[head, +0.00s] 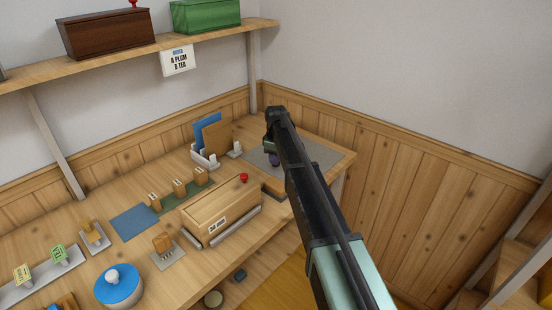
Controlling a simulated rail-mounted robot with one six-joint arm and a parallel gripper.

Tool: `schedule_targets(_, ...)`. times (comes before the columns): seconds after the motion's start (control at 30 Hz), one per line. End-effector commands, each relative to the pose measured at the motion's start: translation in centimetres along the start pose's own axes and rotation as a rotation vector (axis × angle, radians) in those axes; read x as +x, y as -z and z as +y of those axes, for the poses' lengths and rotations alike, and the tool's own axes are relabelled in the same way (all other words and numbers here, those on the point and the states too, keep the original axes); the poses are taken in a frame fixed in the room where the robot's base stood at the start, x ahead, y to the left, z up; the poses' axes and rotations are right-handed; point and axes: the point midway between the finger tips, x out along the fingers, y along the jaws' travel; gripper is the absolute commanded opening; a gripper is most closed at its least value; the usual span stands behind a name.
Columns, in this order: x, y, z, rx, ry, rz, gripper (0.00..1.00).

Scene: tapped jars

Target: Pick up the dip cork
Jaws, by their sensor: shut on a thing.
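My arm reaches in from the lower right, and my gripper (271,150) is at its far end, pointing down over the grey mat (315,154) at the bench's back right corner. The gripper is small and partly hidden by my arm. It is shut on a small dark purple thing (275,161), which I take to be the dip cork. I cannot tell whether this thing touches the mat or what lies under it.
A wooden box (215,211) with a red knob stands left of my arm. A white rack (205,158) holds blue and brown boards behind it. A blue-lidded round jar (119,287) stands at the front left. A shelf (130,54) with boxes hangs above.

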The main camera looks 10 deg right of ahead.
Motion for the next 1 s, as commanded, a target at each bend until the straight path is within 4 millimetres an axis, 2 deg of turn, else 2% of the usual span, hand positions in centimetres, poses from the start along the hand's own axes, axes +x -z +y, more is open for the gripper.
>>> schedule_targets(0.03, -1.8, 0.0, 0.0, 0.0, 0.0, 0.0, 0.0)
schedule_targets(0.17, -5.5, 0.0, 0.0, 0.0, 0.0, 0.0, 0.0)
schedule_targets(0.4, -14.6, 0.0, 0.0, 0.0, 0.0, 0.0, 0.0)
schedule_targets(0.5, -17.0, 0.0, 0.0, 0.0, 0.0, 0.0, 0.0)
schedule_targets(0.63, -18.5, 0.0, 0.0, 0.0, 0.0, 0.0, 0.0)
schedule_targets(0.93, -18.3, 0.0, 0.0, 0.0, 0.0, 0.0, 0.0)
schedule_targets(0.97, -18.3, 0.0, 0.0, 0.0, 0.0, 0.0, 0.19)
schedule_targets(1.0, -18.3, 0.0, 0.0, 0.0, 0.0, 0.0, 0.13)
